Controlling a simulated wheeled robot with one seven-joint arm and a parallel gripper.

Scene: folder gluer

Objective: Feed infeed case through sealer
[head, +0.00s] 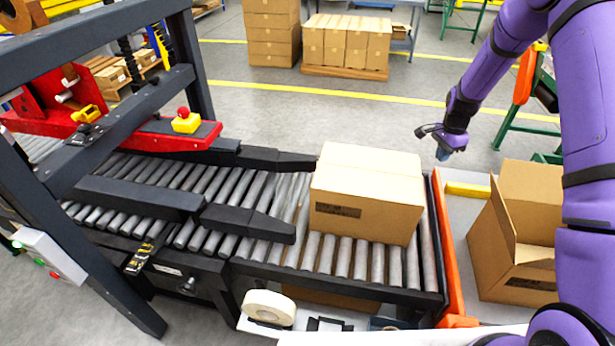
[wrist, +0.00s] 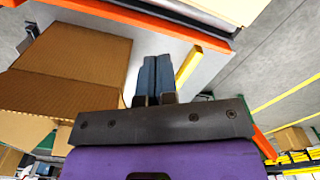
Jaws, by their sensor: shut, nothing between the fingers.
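A closed cardboard case (head: 362,205) sits on the infeed rollers (head: 345,258), apart from the sealer's dark side guides (head: 245,220) to its left. The sealer (head: 120,135) has a dark frame and a red head with a yellow block and red knob. My gripper (head: 443,154) is above and behind the case's right end, apart from it. In the wrist view my gripper's two blue fingers (wrist: 156,78) are together with nothing between them. The case's far side is hidden in the head view.
An open cardboard box (head: 525,235) stands on a pale surface at the right, beyond an orange rail (head: 450,250). A yellow bar (head: 467,190) lies by it. A tape roll (head: 268,308) is at the front. Stacked cartons (head: 345,45) stand at the back, with clear floor before them.

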